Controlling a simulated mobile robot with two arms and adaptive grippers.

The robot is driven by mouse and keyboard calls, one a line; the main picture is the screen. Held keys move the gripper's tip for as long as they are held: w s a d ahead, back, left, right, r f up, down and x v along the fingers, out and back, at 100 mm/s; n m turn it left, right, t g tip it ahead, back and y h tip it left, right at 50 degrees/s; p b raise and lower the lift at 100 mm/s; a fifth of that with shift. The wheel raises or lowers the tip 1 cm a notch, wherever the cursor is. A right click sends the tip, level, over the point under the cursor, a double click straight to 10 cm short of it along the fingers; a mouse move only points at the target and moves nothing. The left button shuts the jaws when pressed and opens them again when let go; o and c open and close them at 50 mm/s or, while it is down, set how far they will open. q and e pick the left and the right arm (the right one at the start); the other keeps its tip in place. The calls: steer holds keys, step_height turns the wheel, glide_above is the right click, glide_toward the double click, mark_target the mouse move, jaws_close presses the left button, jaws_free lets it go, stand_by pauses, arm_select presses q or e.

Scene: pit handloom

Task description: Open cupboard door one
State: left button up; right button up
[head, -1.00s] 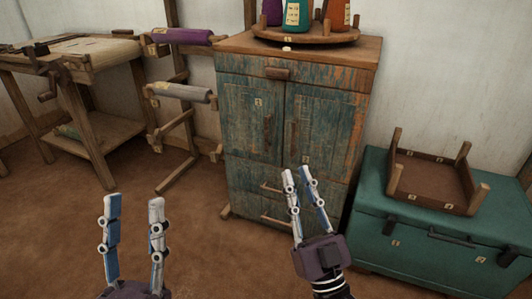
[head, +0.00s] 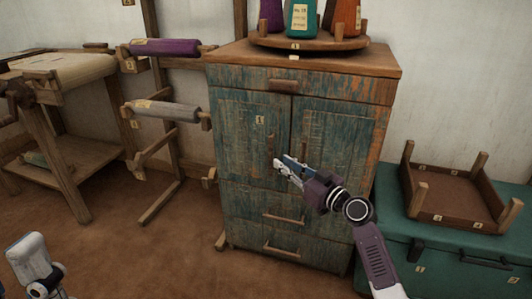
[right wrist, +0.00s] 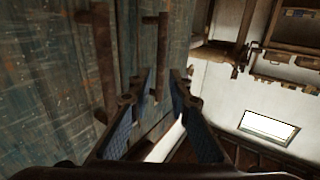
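Cupboard door one (head: 240,140) is the weathered blue-green left door with a "1" label. It is closed. Its upright bar handle (head: 268,136) is near the door's right edge and also shows in the right wrist view (right wrist: 158,50). My right gripper (head: 281,162) is at the cupboard front by the lower end of this handle. In the right wrist view its fingers (right wrist: 160,80) are apart, with the handle's end seen in the gap; contact cannot be told.
The right door's handle (right wrist: 104,60) is close beside my right gripper. Drawers with bar handles (head: 284,218) are below the doors. A teal chest (head: 400,240) bearing a wooden tray (head: 450,195) stands at the right. A roller rack (head: 165,110) is at the left. Floor in front is clear.

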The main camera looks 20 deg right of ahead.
mark_target(270, 171)
steer(key=b+x, duration=0.1)
steer(key=x, duration=0.6)
jaws_close()
